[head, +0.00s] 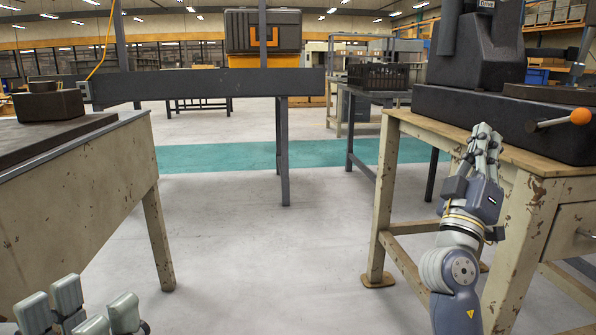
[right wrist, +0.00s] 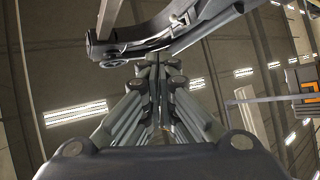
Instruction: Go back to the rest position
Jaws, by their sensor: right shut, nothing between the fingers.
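My right gripper (head: 487,135) points upward in front of the right workbench, its fingers drawn together and empty. In the right wrist view its closed fingers (right wrist: 158,85) point away from the camera with nothing held between them. My left gripper (head: 84,308) is at the bottom left corner of the head view. Its fingers are spread apart with a gap between them, and nothing shows in it. Its lower part is cut off by the frame edge.
The dark press (head: 480,55) stands on the worn right workbench (head: 540,165), with an orange ball handle (head: 580,116) sticking out. A left workbench (head: 80,180) carries a dark block (head: 48,106). An orange-and-black case (head: 263,32) is at the back. The floor between the benches is clear.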

